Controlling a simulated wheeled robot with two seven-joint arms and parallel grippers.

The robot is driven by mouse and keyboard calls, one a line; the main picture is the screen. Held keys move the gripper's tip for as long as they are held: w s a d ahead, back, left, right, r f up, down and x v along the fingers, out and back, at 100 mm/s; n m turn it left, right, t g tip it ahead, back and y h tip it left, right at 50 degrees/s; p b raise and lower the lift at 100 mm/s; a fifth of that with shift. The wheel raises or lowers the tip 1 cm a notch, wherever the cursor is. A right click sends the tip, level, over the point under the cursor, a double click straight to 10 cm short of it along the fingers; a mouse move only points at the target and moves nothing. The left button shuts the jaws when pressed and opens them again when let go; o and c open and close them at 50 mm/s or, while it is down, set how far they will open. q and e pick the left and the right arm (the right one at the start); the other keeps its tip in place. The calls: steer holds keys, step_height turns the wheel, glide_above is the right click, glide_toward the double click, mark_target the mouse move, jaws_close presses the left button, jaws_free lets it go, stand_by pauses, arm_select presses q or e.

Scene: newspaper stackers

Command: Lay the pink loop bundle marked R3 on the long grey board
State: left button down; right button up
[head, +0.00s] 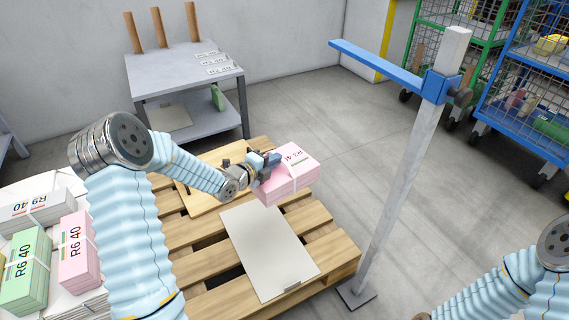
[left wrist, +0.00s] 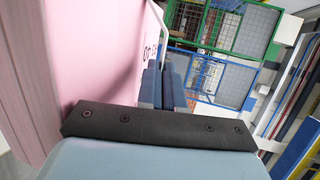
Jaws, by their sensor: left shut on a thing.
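A pink bundle (head: 287,176) with a white band and black print is held in my left gripper (head: 268,166). In the left wrist view the pink bundle (left wrist: 95,60) fills the left side beside the blue fingers (left wrist: 168,88). The grey board lies flat and bare on the pallet. My right gripper is out of view; only its arm shows at bottom right.
The wooden pallet (head: 325,250) carries the board. A blue-armed post (head: 410,180) stands right of it. A grey table (head: 185,75) is behind. Pink, green and white bundles (head: 77,250) sit at left. Wire cages (head: 535,90) stand at far right; floor between is clear.

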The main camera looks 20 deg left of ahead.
arm_select(q)
steer(key=s+a+f+m+h+b, duration=0.1)
steer(key=s+a+f+h+b, duration=0.1)
steer(key=a+f, duration=0.8)
steer(key=shift+s+f+m+g+b, duration=0.4)
steer(key=shift+s+f+b, duration=0.45)
steer(key=shift+s+f, duration=0.1)
step_height(320, 180, down, 8)
steer(key=b, duration=0.6)
steer(key=shift+r+b, duration=0.15)
steer(key=shift+b, duration=0.25)
steer(key=shift+f, duration=0.55)
steer(key=c, duration=1.2)
jaws_free()
steer(key=shift+f, duration=0.1)
